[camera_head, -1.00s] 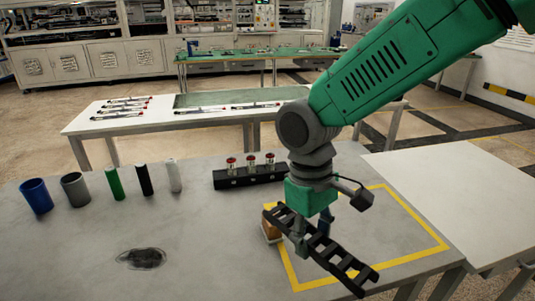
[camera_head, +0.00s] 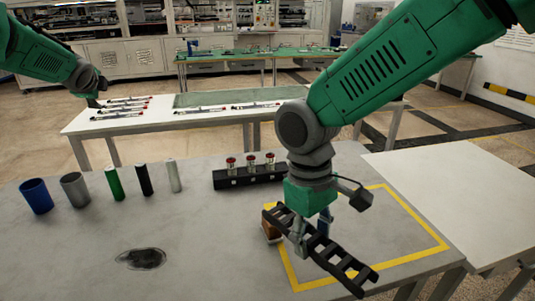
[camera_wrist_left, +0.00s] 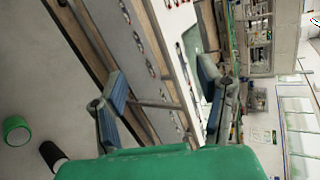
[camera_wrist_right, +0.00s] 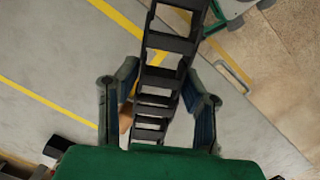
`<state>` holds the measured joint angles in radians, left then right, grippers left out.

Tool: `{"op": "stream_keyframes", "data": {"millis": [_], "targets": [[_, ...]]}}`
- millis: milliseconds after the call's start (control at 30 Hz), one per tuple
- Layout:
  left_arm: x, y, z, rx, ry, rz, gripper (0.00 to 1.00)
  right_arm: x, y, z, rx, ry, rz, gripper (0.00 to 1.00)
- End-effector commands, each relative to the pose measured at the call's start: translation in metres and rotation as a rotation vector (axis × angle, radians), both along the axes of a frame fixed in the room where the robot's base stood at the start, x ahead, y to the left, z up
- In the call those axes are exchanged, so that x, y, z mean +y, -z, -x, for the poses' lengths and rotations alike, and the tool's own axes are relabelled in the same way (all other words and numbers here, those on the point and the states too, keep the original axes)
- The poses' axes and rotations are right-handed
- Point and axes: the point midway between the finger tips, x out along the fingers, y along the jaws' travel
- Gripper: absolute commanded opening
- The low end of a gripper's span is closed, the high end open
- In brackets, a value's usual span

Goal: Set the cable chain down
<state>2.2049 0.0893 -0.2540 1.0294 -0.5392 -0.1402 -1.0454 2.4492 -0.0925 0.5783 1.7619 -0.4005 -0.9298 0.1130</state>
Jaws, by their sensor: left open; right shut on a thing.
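The black cable chain (camera_head: 346,270) is a ladder-like strip over the yellow-taped area (camera_head: 402,262) of the grey table. It slants from back left to front right, its near end over the front edge. My right gripper (camera_head: 311,236) is shut on it, pointing down. In the right wrist view the chain (camera_wrist_right: 168,43) runs between the two fingers (camera_wrist_right: 161,105). I cannot tell whether it touches the table. My left gripper (camera_wrist_left: 160,95) is open and empty in the left wrist view. In the head view the left arm is raised at the upper left.
A brown block (camera_head: 270,232) stands by the chain's far end. A black rack (camera_head: 250,178) with red-topped vials is behind. A blue cup (camera_head: 37,197), grey cup (camera_head: 75,190) and several cylinders stand at left. A dark oval patch (camera_head: 140,259) lies front left. A white table (camera_head: 470,205) adjoins at right.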

Motion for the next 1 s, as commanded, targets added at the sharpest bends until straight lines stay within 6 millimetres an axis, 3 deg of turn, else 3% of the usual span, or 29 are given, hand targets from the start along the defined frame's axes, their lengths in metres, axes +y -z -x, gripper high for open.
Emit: {"op": "stream_keyframes", "data": {"millis": [33,200,367,500,667,800,1000], "targets": [[-0.029,0.015,0.001,0.064,0.019,0.025,0.60,0.000,0.000,0.000,-0.001,0.000,-0.001,0.04],[-0.119,0.058,0.019,0.290,0.107,0.092,0.60,0.000,0.000,0.000,0.000,0.000,0.000,0.04],[-0.206,0.084,0.051,0.499,0.239,0.141,0.60,0.000,0.000,0.000,0.000,0.000,0.000,0.04],[-0.279,0.095,0.089,0.678,0.387,0.174,0.60,0.001,0.000,0.000,-0.001,0.000,0.001,0.04],[-0.359,0.093,0.142,0.873,0.594,0.197,0.60,0.001,0.000,0.000,0.000,0.000,0.001,0.04],[-0.417,0.080,0.194,1.027,0.796,0.205,0.60,0.001,0.000,0.000,0.000,0.000,0.001,0.04],[-0.468,0.056,0.255,1.179,1.037,0.200,0.60,0.001,0.000,0.000,0.000,0.000,0.001,0.04]]}}
